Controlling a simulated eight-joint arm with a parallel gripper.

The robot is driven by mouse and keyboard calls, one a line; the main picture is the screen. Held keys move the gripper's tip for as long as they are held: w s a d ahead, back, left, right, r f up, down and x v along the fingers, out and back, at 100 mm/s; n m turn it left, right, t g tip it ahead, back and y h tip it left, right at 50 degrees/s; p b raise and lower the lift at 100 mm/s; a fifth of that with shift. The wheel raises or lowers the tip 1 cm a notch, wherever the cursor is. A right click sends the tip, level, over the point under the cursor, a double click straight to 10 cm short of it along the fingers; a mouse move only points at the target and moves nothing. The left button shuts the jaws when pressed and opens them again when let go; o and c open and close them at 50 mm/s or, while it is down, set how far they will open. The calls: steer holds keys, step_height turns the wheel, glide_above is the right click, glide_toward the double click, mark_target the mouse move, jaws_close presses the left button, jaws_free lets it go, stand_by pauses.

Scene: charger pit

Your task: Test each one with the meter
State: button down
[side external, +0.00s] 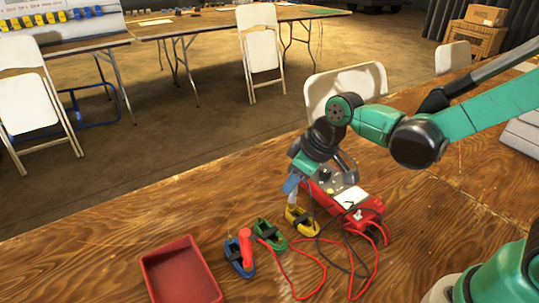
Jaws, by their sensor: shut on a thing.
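A red meter (372,212) with a pale face lies on the wooden table at the right, with red and black leads. To its left a yellow holder (302,221), a green holder (269,235) and a blue holder (236,259), each with black parts, stand in a row. A red upright piece (245,246) stands at the blue holder. My gripper (291,188) is above the yellow holder, shut on a slim blue-and-pale piece (292,198) pointing down. I cannot tell whether that piece touches the holder.
An empty red tray (181,273) lies left of the blue holder. Red leads (325,267) and a black lead (322,246) loop over the table in front of the meter. A white chair (343,82) stands behind the table. The table's left part is clear.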

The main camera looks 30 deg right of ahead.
steer(key=shift+f, duration=0.3)
stand_by(0.5)
steer(key=c, duration=0.6)
jaws_free()
steer(key=shift+c, duration=0.2)
steer(key=shift+o, duration=0.2)
steer(key=shift+o, duration=1.4)
steer(key=shift+r, duration=0.15)
steer(key=shift+r, duration=3.65)
